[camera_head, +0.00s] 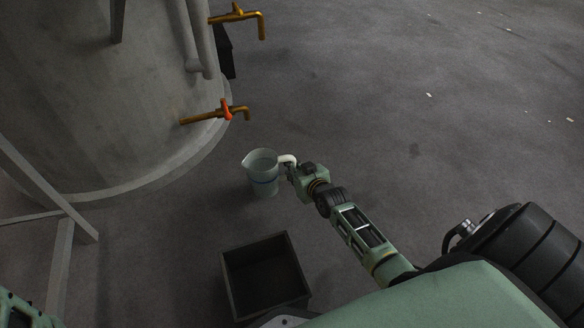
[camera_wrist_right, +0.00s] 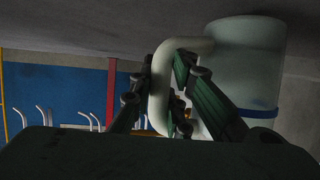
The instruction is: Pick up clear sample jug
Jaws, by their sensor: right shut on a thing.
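The clear sample jug (camera_head: 263,172) is pale and translucent with a blue band, a spout on its left and a white handle on its right. In the head view it looks upright, in front of the large grey tank. My right gripper (camera_head: 291,171) is shut on the jug's handle. In the right wrist view the white handle (camera_wrist_right: 161,88) passes between the fingers of the gripper (camera_wrist_right: 165,95), with the jug body (camera_wrist_right: 245,65) at the right. I cannot tell how far the jug is above the floor. My left gripper does not show; only a bit of green arm is at the lower left corner.
The grey tank (camera_head: 110,100) has a brass tap with an orange handle (camera_head: 227,110) up and left of the jug, and another tap (camera_head: 240,15) higher. An open dark box (camera_head: 228,285) is below the jug in the picture. Grey floor at the right is largely clear.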

